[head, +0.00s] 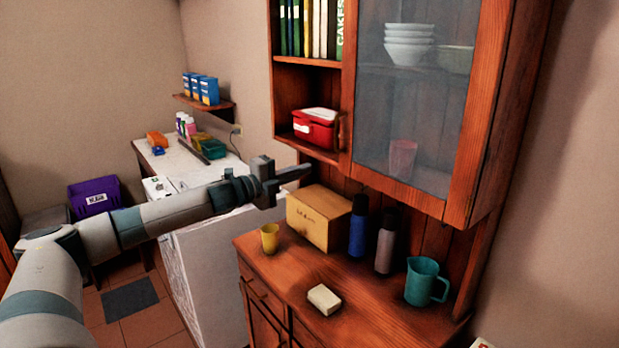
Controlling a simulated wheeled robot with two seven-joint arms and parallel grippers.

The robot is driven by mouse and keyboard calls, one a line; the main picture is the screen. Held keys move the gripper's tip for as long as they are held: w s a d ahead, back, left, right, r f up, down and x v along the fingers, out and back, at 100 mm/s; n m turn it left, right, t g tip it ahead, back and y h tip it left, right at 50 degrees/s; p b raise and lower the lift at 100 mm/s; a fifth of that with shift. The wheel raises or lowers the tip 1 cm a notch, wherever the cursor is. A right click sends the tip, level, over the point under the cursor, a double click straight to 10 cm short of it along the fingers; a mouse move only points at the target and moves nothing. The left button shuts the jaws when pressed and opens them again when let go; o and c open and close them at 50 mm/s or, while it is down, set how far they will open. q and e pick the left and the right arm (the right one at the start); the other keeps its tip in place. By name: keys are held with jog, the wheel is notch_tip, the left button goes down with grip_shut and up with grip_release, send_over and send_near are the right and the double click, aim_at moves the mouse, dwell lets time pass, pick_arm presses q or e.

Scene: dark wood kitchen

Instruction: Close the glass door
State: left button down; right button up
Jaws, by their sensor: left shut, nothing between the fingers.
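The glass door (465,140) is on the upper right part of the wooden cabinet, with a wood frame around a clear pane (415,100). It looks flush or nearly flush with the cabinet front; I cannot tell whether a small gap is left. A small handle (341,131) shows at its left edge. My left gripper (302,172) is shut and empty. It is left of the door, below the open shelf and near the handle's lower left, apart from the door in the picture. My right gripper is not in view.
Below the door, the wooden counter holds a wooden box (320,219), a yellow cup (270,239), a blue bottle (358,228), a grey bottle (386,245), a teal mug (421,281) and a pale block (324,299). A red container (315,129) sits on the open shelf.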

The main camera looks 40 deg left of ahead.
pick_arm(q)
jog(key=a, duration=0.5)
jog(key=shift+s+a+r, duration=0.15)
jog(key=shift+a, duration=0.2)
